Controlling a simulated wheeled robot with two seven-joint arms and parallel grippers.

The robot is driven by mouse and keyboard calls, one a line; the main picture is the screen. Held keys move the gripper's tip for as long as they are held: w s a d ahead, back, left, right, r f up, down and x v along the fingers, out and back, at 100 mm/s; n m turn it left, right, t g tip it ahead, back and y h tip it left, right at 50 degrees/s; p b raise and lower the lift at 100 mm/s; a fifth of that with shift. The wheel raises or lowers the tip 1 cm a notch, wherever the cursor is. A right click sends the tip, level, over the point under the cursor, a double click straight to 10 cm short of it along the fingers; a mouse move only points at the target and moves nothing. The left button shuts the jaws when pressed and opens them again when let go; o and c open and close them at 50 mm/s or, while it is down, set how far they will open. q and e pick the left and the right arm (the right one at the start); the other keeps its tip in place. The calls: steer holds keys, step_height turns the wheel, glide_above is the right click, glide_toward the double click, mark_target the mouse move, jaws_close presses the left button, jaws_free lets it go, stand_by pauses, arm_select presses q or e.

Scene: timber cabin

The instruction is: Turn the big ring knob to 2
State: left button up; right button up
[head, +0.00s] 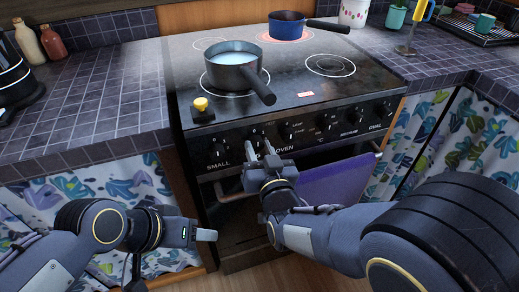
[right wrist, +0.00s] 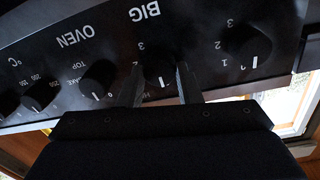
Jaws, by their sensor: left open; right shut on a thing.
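The big ring knob (right wrist: 158,72) is a black dial under the word BIG on the stove's black front panel. In the right wrist view its white pointer line faces the picture's lower edge; a 2 and a 3 are printed to its left. My right gripper (right wrist: 160,88) is shut on this knob, one finger on each side. In the head view the gripper (head: 262,150) hides most of the knob.
A grey saucepan (head: 234,70) of white liquid stands on the front left burner. A blue pan (head: 287,25) sits on a red-glowing back burner. The small ring knob (right wrist: 245,45) is beside the held one. A purple towel (head: 335,180) hangs below the panel.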

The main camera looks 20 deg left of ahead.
steer(key=shift+f+m+b, duration=0.15)
steer(key=shift+m+b, duration=0.45)
steer(key=shift+b, duration=0.3)
steer(key=m+b, duration=0.7)
steer(key=b, duration=0.1)
steer(key=shift+w+d+f+m, duration=0.1)
steer(key=shift+m, duration=0.2)
steer(key=m+b, duration=0.2)
steer(key=shift+m+b, duration=0.3)
steer(key=shift+b, duration=0.05)
steer(key=m+b, duration=0.3)
steer(key=m, duration=0.1)
steer(key=shift+d+g, duration=0.1)
steer(key=shift+g, duration=0.3)
steer(key=shift+m+y+b, duration=0.3)
steer(key=shift+m+b, duration=1.1)
steer(key=shift+m, duration=0.4)
steer(key=o, duration=1)
